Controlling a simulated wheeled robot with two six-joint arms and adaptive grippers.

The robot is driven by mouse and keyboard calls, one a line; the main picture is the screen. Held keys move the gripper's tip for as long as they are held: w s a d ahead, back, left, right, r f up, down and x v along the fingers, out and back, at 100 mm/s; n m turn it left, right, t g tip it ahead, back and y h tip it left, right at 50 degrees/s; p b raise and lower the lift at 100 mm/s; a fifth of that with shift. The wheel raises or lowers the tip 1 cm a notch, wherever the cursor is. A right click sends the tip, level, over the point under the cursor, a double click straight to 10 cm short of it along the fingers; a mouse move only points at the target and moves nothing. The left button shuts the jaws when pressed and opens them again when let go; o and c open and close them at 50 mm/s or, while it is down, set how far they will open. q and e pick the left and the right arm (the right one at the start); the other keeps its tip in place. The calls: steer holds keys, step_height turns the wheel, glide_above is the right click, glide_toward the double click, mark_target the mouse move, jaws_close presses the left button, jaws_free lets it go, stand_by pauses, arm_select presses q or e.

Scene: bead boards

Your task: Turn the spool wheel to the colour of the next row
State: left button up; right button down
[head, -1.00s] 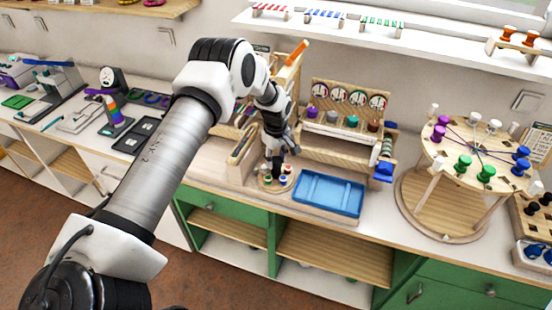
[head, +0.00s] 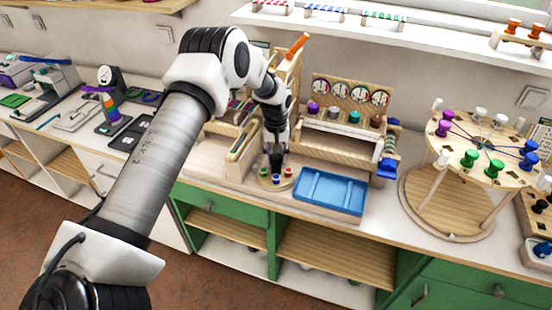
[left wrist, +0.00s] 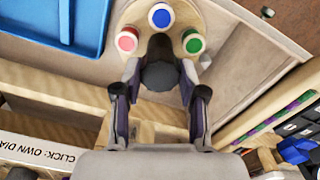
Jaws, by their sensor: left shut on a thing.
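The spool wheel (head: 262,183) is a small round wooden disc on the bench, with red, blue and green spools around its near side. In the left wrist view the red spool (left wrist: 127,39) is at left, the blue spool (left wrist: 161,15) at top middle and the green spool (left wrist: 193,41) at right. My left gripper (head: 277,158) points down over the wheel's middle. In the left wrist view its fingers (left wrist: 160,88) are shut on the dark centre knob (left wrist: 160,74). The wheel's far side is hidden by the gripper. My right gripper is not in view.
A blue tray (head: 331,176) lies just right of the wheel. A wooden rack with dials (head: 350,92) and coloured spools stands behind. A round wooden stand (head: 452,220) with pegs is farther right. A long wooden piece (head: 241,141) is close on the left.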

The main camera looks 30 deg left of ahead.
arm_select(q)
steer(key=m, duration=0.2)
steer(key=m+b, duration=0.1)
steer(key=shift+s+f+m, duration=0.1)
steer(key=shift+f+m, duration=0.1)
steer(key=shift+m, duration=0.2)
steer(key=shift+r+m+b, duration=0.1)
steer(key=shift+m+b, duration=0.6)
steer(key=shift+m, duration=1.2)
steer(key=o, duration=1.1)
steer(key=shift+o, duration=0.2)
steer(key=shift+r, duration=0.15)
step_height(320, 180, up, 12)
